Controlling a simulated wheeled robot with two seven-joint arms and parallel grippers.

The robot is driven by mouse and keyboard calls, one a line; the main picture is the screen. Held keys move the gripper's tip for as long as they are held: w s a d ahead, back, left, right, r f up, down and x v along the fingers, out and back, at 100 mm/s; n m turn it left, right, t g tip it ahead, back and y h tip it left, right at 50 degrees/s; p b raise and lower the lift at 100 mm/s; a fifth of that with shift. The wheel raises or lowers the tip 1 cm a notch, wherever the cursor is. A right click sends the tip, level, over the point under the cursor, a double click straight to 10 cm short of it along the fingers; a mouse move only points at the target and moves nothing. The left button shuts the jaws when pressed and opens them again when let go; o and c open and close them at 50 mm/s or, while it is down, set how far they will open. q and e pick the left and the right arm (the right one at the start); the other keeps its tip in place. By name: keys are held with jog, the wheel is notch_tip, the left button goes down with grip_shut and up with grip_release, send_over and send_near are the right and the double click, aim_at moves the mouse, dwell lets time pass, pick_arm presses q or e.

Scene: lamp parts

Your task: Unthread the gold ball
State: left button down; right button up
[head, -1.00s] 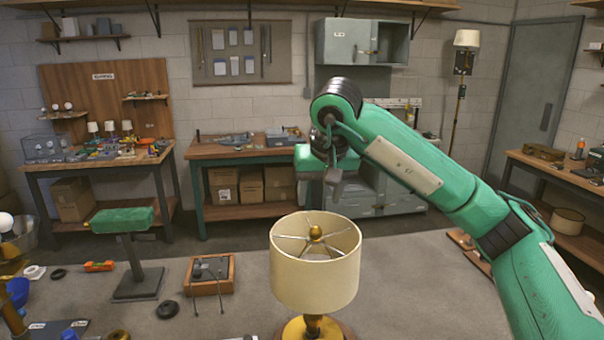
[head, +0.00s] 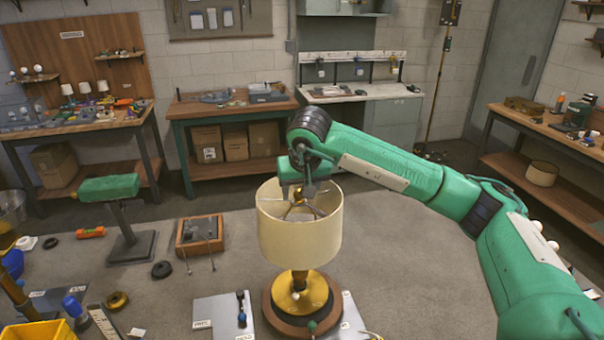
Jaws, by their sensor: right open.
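The lamp stands on the table with a cream shade (head: 300,237), a gold base (head: 300,296) and a round dark wooden foot (head: 272,312). The gold ball (head: 299,201) sits at the centre of the shade's wire spokes, inside the open top, and is partly hidden by my gripper. My right gripper (head: 303,195) points down into the shade's top from above, its fingers at or just above the ball. It is open; I cannot tell whether a finger touches the ball. My left gripper is not in view.
A wooden tray (head: 200,236) and a green padded stand (head: 110,190) are left of the lamp. Labelled grey mats (head: 218,312) lie near the lamp's foot. A yellow bin (head: 38,332) is at the lower left. The table right of the lamp is clear.

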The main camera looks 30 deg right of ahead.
jog(key=shift+w+f, duration=0.15)
jog(key=shift+f, duration=0.2)
grip_shut()
jog(key=n+y+b, duration=0.1)
jog(key=n, duration=0.1)
jog(key=shift+d+n, duration=0.2)
jog(key=shift+n, duration=0.2)
jog(key=n+y+b, duration=0.1)
jog(key=n, duration=0.2)
jog(key=shift+d, duration=0.1)
jog(key=shift+r+n+y+b, duration=0.1)
jog(key=shift+n+y+b, duration=0.25)
jog(key=shift+n, duration=0.25)
